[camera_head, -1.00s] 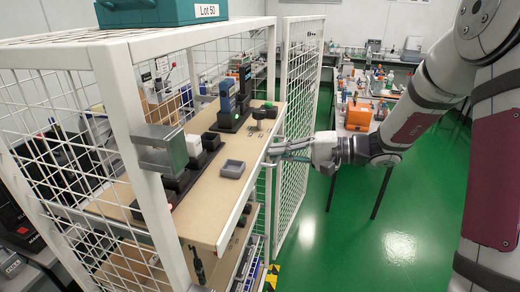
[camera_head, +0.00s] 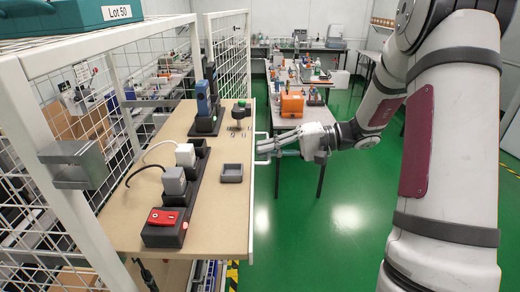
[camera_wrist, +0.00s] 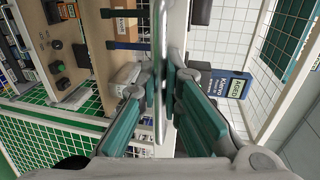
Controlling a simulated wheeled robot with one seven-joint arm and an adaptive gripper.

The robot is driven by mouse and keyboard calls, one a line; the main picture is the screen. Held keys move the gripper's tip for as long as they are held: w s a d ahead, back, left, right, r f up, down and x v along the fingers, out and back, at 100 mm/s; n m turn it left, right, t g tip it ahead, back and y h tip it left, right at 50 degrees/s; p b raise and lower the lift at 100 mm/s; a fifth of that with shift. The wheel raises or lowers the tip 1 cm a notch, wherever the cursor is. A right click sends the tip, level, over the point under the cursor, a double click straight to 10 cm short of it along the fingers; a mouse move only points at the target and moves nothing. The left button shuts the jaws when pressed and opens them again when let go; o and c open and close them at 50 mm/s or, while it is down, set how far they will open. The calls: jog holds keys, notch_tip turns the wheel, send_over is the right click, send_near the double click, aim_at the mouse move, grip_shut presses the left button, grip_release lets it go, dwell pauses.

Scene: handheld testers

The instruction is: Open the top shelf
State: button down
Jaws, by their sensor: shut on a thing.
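The top shelf (camera_head: 220,210) is a light wooden board pulled partly out of a white wire-mesh rack. My gripper (camera_head: 268,146) is at its right edge, on the metal handle there. In the wrist view the handle is a bright vertical bar (camera_wrist: 160,75), and my gripper (camera_wrist: 166,95) has its teal finger pads closed around it. The shelf's far left part stays within the rack frame.
On the shelf stand chargers with a red-topped device (camera_head: 165,220), a small grey tray (camera_head: 232,173) and a blue handheld tester (camera_head: 204,98). A bench with an orange case (camera_head: 291,103) is behind; green floor at right is clear.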

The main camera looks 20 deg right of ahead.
dwell(0.3)
jog(key=c, duration=2)
grip_release()
jog(key=v, duration=1.2)
jog(key=shift+f, duration=0.15)
